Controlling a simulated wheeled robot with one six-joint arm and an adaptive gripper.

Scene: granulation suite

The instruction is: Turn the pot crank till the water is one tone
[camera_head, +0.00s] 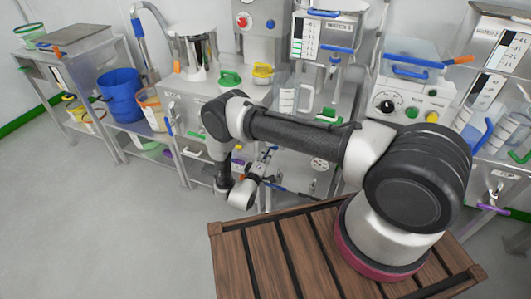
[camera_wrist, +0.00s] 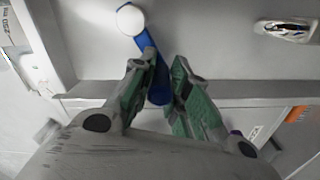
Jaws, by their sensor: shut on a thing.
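A blue handle (camera_wrist: 158,82) with a round white end (camera_wrist: 130,19) shows in the wrist view against a pale grey panel. My gripper (camera_wrist: 160,70) has its two green-padded fingers on either side of the handle and is shut on it. In the head view my gripper (camera_head: 264,164) is low at the front of the steel units, and my arm partly hides that area. A shiny steel pot (camera_head: 200,57) stands on the left-middle unit, beside a bent steel pipe. I cannot see water inside it, and cannot tell whether the blue handle is its crank.
A blue bucket (camera_head: 119,94) stands on a lower shelf at left. A green-handled item (camera_head: 229,78) and a yellow one (camera_head: 263,72) sit near the pot. A dial box (camera_head: 410,104) stands at right. A slatted wooden platform (camera_head: 285,262) is under my arm. The grey floor at left is clear.

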